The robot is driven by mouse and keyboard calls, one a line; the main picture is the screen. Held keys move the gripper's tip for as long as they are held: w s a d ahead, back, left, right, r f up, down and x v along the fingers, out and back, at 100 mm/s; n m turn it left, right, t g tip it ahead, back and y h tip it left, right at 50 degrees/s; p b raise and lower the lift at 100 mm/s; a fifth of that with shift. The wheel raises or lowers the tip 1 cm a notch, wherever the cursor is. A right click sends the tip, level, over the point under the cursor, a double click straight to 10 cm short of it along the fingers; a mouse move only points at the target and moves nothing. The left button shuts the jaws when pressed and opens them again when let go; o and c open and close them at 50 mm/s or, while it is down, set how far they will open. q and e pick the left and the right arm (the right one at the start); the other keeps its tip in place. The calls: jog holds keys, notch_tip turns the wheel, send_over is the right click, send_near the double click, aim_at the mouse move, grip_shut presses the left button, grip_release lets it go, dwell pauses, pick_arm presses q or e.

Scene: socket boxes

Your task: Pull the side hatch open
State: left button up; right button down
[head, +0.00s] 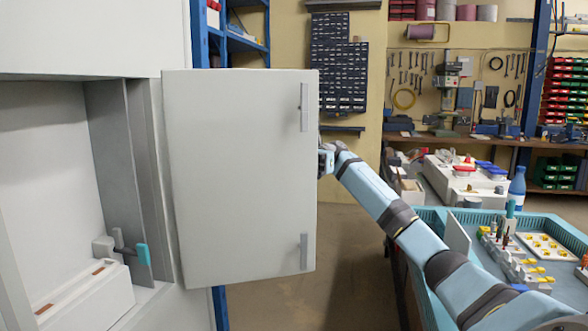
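The side hatch (240,170) is a flat light-grey door panel in the middle of the head view. It stands swung out from the grey cabinet (90,30), and the cabinet's inside shows to its left. Two narrow grey fittings (304,107) sit near the panel's right edge, one high and one low. My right arm reaches in from the lower right, and its gripper (326,160) is at the panel's right edge. The fingers are hidden or too small to make out, so I cannot tell whether they touch the panel. My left gripper is not in view.
Inside the cabinet are a white box (85,300) and a teal-handled lever (143,254). A teal tray (450,290) with small parts stands at the lower right. A workbench (480,140) lines the back wall. Open floor (340,250) lies between hatch and tray.

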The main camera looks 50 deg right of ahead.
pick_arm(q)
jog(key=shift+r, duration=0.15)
pick_arm(e)
jog(key=shift+w, duration=0.25)
jog(key=c, duration=1.2)
grip_release()
jog(key=shift+w, duration=0.1)
pick_arm(q)
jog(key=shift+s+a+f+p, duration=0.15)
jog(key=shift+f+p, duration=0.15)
jog(key=shift+p, duration=0.4)
pick_arm(e)
jog(key=d, duration=1.2)
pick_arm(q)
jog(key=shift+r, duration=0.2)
